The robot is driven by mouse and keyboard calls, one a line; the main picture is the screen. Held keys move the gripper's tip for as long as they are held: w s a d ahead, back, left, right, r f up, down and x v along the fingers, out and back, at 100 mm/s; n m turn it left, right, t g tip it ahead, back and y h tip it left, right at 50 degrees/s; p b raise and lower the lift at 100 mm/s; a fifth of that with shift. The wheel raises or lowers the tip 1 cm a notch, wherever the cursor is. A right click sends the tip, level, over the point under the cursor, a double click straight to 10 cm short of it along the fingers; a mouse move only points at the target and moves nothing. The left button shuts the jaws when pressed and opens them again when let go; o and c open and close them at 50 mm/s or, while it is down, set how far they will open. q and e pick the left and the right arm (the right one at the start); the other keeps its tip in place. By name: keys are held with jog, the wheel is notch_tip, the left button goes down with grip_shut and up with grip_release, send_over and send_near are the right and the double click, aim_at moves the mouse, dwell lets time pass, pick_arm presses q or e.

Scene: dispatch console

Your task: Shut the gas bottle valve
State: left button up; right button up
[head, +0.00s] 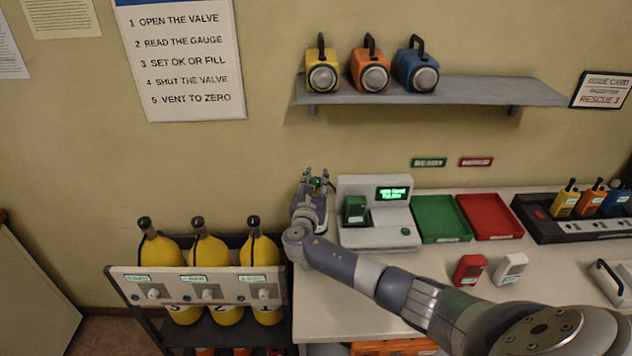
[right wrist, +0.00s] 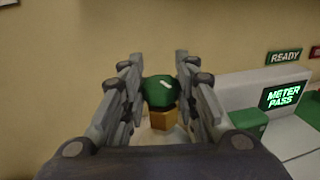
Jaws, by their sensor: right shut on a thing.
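The valve's green knob (right wrist: 160,91) has a white mark on top and sits on a brass-coloured body (right wrist: 163,119). In the head view only a bit of the green knob (head: 316,182) shows between the fingers. My right gripper (head: 317,175) is at the back left of the counter, beside the meter. In the right wrist view my right gripper (right wrist: 158,75) has its fingers on both sides of the knob, shut on it. My left gripper is not in view.
A meter (head: 376,213) reading "METER PASS" stands close to the right of the gripper, with a green unit (head: 355,209) on it. Green (head: 441,219) and red (head: 489,217) trays lie further right. Several yellow cylinders stand in a rack (head: 131,284) at left. A shelf (head: 470,91) hangs above.

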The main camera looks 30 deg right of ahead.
jog(key=m+g+h+b, duration=0.2)
jog(key=m+g+h, duration=0.1)
jog(key=shift+w+f+g+b, duration=0.1)
jog(key=shift+g+b, duration=0.2)
jog(key=shift+b, duration=0.1)
jog(key=shift+m+g+h+b, duration=0.6)
jog(key=shift+m+g+b, duration=0.2)
jog(key=shift+g+b, duration=0.25)
jog(key=o, duration=1.1)
jog(key=shift+a, duration=0.15)
jog(key=shift+s+a, duration=0.25)
jog(key=shift+a, duration=0.1)
jog(key=v, duration=1.1)
